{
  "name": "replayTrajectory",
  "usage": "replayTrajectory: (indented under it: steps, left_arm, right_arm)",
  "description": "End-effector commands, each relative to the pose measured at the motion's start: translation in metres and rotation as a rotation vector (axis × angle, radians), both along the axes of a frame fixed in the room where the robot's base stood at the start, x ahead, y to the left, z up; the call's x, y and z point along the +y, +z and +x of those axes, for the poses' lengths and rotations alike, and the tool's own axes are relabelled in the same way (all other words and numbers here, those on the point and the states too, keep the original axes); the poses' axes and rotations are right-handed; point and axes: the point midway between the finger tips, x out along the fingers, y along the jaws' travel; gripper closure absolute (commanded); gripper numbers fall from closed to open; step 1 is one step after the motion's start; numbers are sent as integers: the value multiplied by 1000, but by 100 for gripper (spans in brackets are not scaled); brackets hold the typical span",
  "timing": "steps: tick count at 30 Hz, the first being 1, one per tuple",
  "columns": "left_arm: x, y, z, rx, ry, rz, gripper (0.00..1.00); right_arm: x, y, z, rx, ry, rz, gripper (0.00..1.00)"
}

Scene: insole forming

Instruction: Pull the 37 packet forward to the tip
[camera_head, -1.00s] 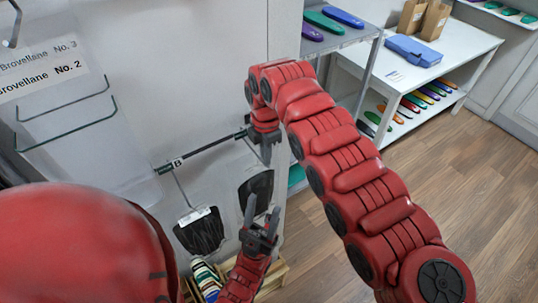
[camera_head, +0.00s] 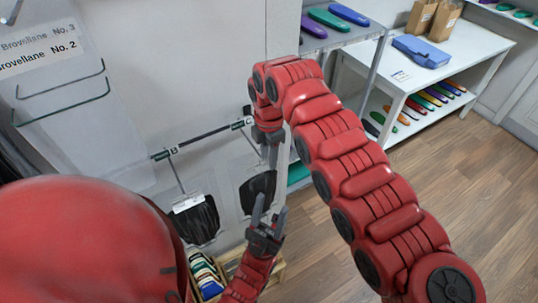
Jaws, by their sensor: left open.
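Two dark packets hang from hooks on the wall rail: a left packet (camera_head: 197,222) and a right packet (camera_head: 257,187). No 37 can be read on either, so I cannot tell which is the 37 packet. A white tag (camera_head: 187,202) sits at the front of the left hook. My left gripper (camera_head: 271,204) points up with its fingers apart, in front of the right packet's lower right part. I see nothing between its fingers. My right gripper (camera_head: 270,154) points down above the right packet, near the rail's right end; its fingers are too small to judge.
The rail (camera_head: 205,137) runs along the pale wall panel. A wooden crate (camera_head: 273,275) with several insoles stands low beneath. A grey shelf (camera_head: 345,36) and white table (camera_head: 465,45) stand at right; wooden floor (camera_head: 455,170) is open.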

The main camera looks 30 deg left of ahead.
Motion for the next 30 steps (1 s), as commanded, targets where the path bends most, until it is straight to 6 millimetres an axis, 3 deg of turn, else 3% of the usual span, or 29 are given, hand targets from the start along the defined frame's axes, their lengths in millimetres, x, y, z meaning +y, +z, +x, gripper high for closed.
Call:
replayTrajectory:
  steps: [7, 11, 21, 25, 27, 30]
  left_arm:
    - [0, -1, 0, 0, 0, 0, 50]
    - [0, -7, 0, 0, 0, 0, 50]
    - [0, -19, 0, 0, 0, 0, 50]
    - [0, -4, 0, 0, 0, 0, 50]
    - [0, 16, 0, 0, 0, 0, 50]
    - [0, 31, 0, 0, 0, 0, 50]
  right_arm:
    - [0, 2, 0, -1, 0, 1, 61]
    - [1, 13, 1, -4, 0, 3, 61]
    - [1, 93, -3, -2, 3, 5, 61]
    - [1, 122, -3, -2, 3, 6, 61]
    - [-3, 144, -1, 0, 0, 1, 61]
    - [-4, 160, -2, 1, 0, 0, 61]
